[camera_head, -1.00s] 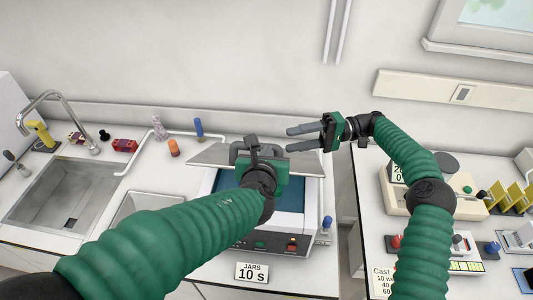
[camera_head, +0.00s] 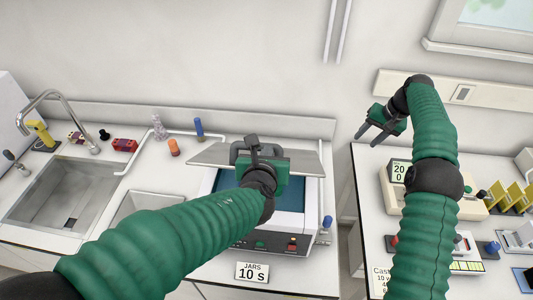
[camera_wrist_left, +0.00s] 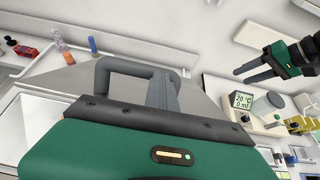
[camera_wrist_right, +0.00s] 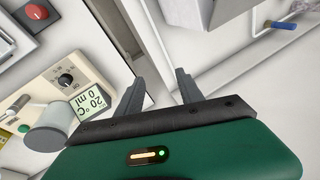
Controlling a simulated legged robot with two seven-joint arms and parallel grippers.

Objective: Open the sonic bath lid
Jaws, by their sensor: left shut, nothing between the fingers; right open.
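The sonic bath (camera_head: 312,225) stands on the bench in the middle of the head view. Its blue interior (camera_head: 293,190) is exposed at the top. The grey lid (camera_head: 212,154) is raised at the back of the bath, and my left gripper covers its middle. My left gripper (camera_head: 252,145) is shut and empty in front of the lid. In the left wrist view its fingers (camera_wrist_left: 161,88) overlap the lid's grey loop handle (camera_wrist_left: 118,64); contact is unclear. My right gripper (camera_head: 366,134) is open and empty, away to the right of the bath; it also shows in its wrist view (camera_wrist_right: 158,82).
A sink (camera_head: 65,190) and several small bottles are at the left. A "JARS 10 s" sign (camera_head: 252,272) stands before the bath. A device with a display (camera_head: 398,172) and a yellow rack (camera_head: 515,197) are on the right bench. A gap separates the benches.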

